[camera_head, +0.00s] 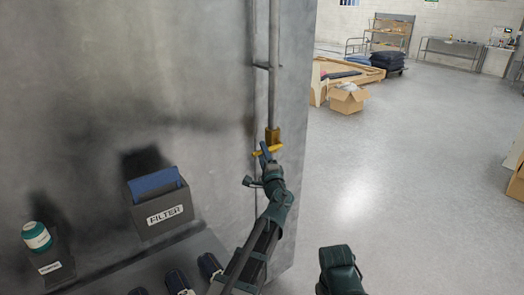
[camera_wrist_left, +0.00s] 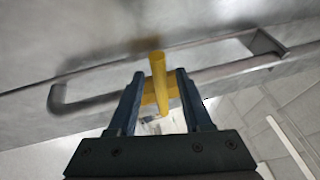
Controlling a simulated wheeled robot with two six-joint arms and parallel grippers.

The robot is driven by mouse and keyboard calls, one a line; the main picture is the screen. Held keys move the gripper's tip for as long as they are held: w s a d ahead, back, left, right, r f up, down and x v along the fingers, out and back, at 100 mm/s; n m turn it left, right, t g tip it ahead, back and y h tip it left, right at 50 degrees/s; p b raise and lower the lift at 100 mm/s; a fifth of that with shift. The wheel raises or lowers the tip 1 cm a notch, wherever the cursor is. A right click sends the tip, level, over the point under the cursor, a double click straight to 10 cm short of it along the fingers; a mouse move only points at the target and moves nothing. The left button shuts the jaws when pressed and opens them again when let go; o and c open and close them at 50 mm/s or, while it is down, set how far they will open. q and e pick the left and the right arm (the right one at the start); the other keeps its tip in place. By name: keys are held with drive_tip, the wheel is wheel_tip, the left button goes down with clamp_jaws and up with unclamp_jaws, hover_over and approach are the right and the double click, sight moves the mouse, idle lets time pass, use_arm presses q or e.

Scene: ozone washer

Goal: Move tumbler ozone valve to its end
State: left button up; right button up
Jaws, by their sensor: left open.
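The valve has a brass-coloured body (camera_head: 272,135) at the lower end of a vertical pipe on the grey metal wall, with a yellow handle (camera_head: 277,148) across it. In the left wrist view the yellow handle (camera_wrist_left: 158,75) stands between the two dark fingers. My left gripper (camera_head: 265,152) is at the handle. It also shows in the left wrist view (camera_wrist_left: 160,74), with its fingers open on either side of the handle; I cannot tell whether they touch it. Part of my right arm shows at the bottom of the head view, but its gripper does not.
A grey pipe (camera_head: 274,75) runs up the wall above the valve. A box labelled FILTER (camera_head: 163,213) and a teal-and-white container (camera_head: 37,237) are at lower left. An open cardboard box (camera_head: 348,99) stands far off. The floor at right is largely clear.

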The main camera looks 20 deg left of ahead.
use_arm(q)
drive_tip(key=shift+w+a, duration=0.2)
drive_tip(key=shift+w, duration=0.15)
clamp_jaws()
idle(1.3)
